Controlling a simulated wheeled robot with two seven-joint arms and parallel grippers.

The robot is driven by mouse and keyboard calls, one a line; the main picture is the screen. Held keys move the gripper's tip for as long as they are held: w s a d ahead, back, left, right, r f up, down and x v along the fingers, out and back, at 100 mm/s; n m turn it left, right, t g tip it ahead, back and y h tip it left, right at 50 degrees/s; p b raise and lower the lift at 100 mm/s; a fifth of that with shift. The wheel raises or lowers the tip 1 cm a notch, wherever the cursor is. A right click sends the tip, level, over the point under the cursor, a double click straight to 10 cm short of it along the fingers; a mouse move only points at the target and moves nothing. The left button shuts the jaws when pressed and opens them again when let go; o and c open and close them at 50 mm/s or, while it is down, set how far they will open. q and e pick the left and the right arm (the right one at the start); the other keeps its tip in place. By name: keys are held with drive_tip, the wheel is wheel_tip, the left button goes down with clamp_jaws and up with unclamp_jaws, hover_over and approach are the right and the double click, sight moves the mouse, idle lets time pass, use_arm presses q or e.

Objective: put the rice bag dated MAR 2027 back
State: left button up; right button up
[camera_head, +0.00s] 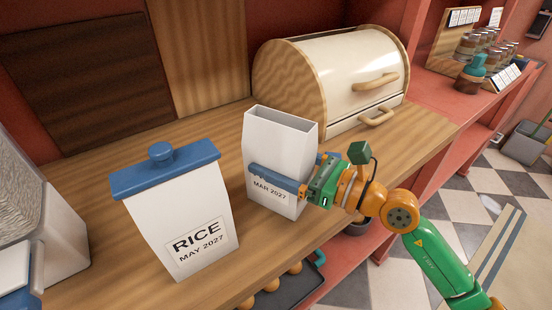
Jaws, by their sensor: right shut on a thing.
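A white, open-topped rectangular canister (270,147) with a label reading MAR 2027 stands upright at the middle of the counter. The label's upper line is covered by a blue finger. My right gripper (284,172) comes in from the right and is shut on this canister, one finger across its front and the other mostly hidden behind it. A second white canister (165,217) with a blue knobbed lid, labelled RICE MAY 2027, stands to the left, apart from it. No rice bag as such is visible. My left gripper is not in view.
A cream and wood bread box (345,72) stands close behind the held canister. A clear container (60,240) is at the left edge. A dark tray (285,290) with round brown items lies below the wooden counter (90,170). Spice jars (480,42) stand at far right.

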sight(308, 174)
drive_tip(key=o, duration=1.3)
drive_tip(key=shift+f, duration=0.1)
drive_tip(key=shift+o, duration=1)
drive_tip(key=shift+r, duration=0.25)
drive_tip(key=b+v, duration=0.2)
drive_tip(key=v, duration=0.1)
drive_tip(key=b+v, duration=0.2)
drive_tip(key=v, duration=0.2)
drive_tip(key=b+v, duration=0.2)
drive_tip(key=v, duration=0.2)
drive_tip(key=shift+s+f, duration=0.1)
drive_tip(key=shift+f, duration=0.3)
drive_tip(key=shift+s+d, duration=0.15)
drive_tip(key=shift+d, duration=0.1)
drive_tip(key=shift+s+d+r, duration=0.1)
drive_tip(key=shift+r, duration=0.15)
